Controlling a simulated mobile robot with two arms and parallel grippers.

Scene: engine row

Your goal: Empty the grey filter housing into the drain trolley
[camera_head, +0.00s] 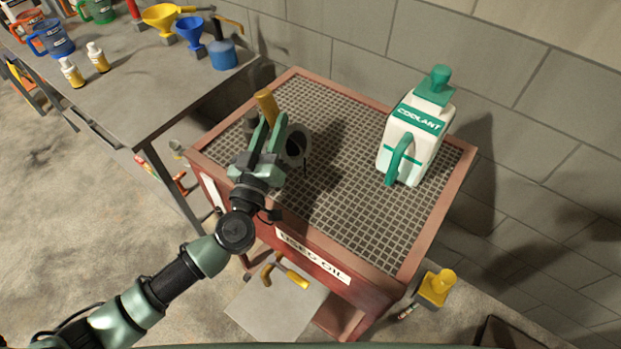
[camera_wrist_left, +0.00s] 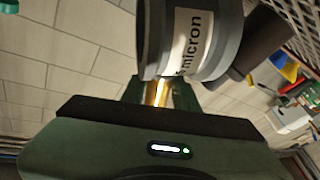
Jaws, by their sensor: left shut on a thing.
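The grey filter housing (camera_head: 298,148) is tilted on its side above the left part of the drain trolley's grid, with a round end facing right. In the left wrist view the housing (camera_wrist_left: 190,40) is a grey cylinder with a white "micron" label. My left gripper (camera_head: 268,135) is shut on it, around a yellow part that shows between the fingers. The fingers hide some of the housing. The red drain trolley (camera_head: 345,215) has a mesh top and a "USED OIL" label. I cannot see any liquid running out. My right gripper is out of view.
A white and green coolant jug (camera_head: 415,130) stands on the trolley's right half. A grey bench (camera_head: 130,85) at left holds funnels, jugs and bottles. A block wall runs behind. A yellow object (camera_head: 437,287) is low at right.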

